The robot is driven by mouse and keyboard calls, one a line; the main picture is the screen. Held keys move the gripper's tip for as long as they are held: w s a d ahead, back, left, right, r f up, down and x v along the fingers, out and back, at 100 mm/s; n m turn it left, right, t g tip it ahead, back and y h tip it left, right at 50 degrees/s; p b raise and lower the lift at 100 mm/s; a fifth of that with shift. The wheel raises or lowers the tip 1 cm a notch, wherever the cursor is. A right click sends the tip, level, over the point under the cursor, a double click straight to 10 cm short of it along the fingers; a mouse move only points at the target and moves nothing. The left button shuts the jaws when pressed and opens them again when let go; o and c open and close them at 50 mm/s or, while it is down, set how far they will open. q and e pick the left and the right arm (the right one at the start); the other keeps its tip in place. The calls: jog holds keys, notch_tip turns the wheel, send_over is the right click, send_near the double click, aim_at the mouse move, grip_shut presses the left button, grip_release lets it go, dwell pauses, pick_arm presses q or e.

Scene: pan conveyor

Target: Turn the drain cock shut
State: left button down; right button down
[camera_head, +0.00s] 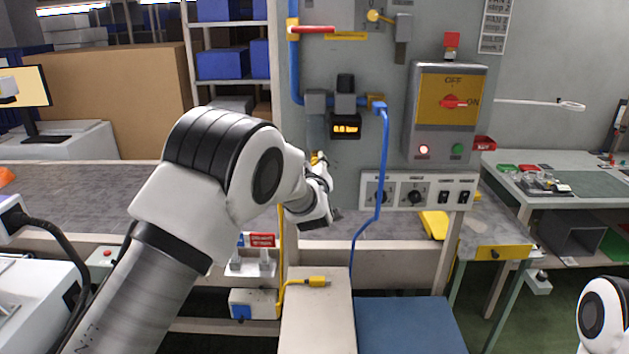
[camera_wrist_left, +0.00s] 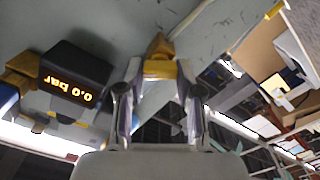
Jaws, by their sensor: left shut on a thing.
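The drain cock shows as a small yellow handle (camera_head: 316,158) on the grey panel, below the pressure display, mostly hidden behind my left gripper in the head view. In the left wrist view the yellow handle (camera_wrist_left: 160,69) sits between the two fingertips, with a brass-coloured tip beyond it. My left gripper (camera_head: 321,172) is at the cock, and its fingers (camera_wrist_left: 158,78) are shut on the handle. How far the handle is turned is hard to tell. My right gripper is out of view.
The pressure display (camera_head: 346,126) is close beside my left gripper; in the left wrist view it (camera_wrist_left: 75,85) reads 0.0 bar. A blue hose (camera_head: 381,170) hangs to the right. A switch box (camera_head: 411,192) and red-handled isolator (camera_head: 453,101) are further right. A red-handled valve (camera_head: 312,30) is above.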

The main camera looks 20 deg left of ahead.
pick_arm(q)
jog(key=shift+a+f+n+b, duration=0.1)
jog(key=shift+f+n+b, duration=0.05)
jog(key=shift+n+b, duration=3.15)
jog(key=shift+f+n+b, duration=0.1)
jog(key=shift+n+b, duration=2.4)
jog(key=shift+b, duration=1.6)
jog(key=c, duration=0.8)
grip_release()
jog(key=shift+o, duration=0.2)
